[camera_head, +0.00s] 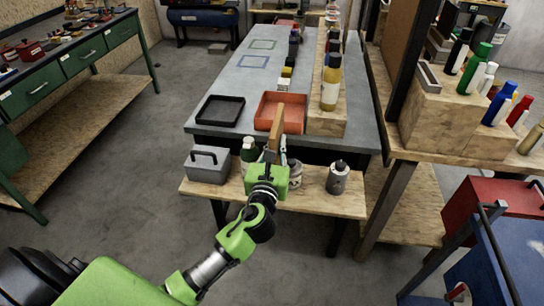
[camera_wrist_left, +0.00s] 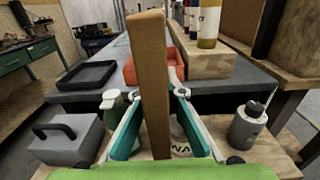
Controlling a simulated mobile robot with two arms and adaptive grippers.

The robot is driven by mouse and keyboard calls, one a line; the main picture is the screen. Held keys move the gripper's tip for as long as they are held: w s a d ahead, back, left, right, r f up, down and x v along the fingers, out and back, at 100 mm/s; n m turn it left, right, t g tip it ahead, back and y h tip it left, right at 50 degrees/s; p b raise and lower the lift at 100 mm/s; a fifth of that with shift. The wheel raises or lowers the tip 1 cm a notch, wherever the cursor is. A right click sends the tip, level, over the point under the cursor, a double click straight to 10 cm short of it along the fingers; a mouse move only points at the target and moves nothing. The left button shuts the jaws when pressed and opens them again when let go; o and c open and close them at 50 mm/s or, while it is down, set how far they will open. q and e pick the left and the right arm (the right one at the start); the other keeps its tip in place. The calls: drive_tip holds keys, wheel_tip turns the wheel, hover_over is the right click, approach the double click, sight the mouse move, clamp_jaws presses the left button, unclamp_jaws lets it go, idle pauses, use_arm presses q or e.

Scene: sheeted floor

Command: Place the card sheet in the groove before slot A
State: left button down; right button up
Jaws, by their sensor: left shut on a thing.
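My left gripper (camera_head: 273,150) is shut on the brown card sheet (camera_head: 277,125), which stands upright and looks narrow, almost edge-on. In the left wrist view the sheet (camera_wrist_left: 152,70) rises between the two fingers (camera_wrist_left: 152,95), well above their tips. It overlaps the orange tray in the head view, and I cannot tell its height above the table. A long wooden block (camera_head: 327,119) with bottles along it lies on the grey table, right of the sheet. No groove or slot A label can be made out. My right gripper is not in view.
The grey table (camera_head: 235,85) holds a black tray (camera_head: 220,123) and an orange tray (camera_head: 292,126). On the low wooden bench (camera_head: 325,205) stand a grey handled box (camera_head: 208,168), bottles and a grey can (camera_head: 338,178).

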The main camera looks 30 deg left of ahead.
use_arm(q)
drive_tip(key=w+a+f+b, duration=0.3)
drive_tip(key=w+f, duration=0.2)
drive_tip(key=f, duration=0.4)
drive_tip(key=shift+a+f, duration=0.2)
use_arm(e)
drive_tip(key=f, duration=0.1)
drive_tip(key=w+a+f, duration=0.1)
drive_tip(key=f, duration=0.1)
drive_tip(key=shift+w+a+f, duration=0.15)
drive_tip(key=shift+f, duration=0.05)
use_arm(q)
drive_tip(key=shift+f+b, duration=0.1)
drive_tip(key=shift+b, duration=0.2)
drive_tip(key=c, duration=2.5)
unclamp_jaws()
drive_tip(key=shift+f, duration=0.1)
drive_tip(key=o, duration=0.4)
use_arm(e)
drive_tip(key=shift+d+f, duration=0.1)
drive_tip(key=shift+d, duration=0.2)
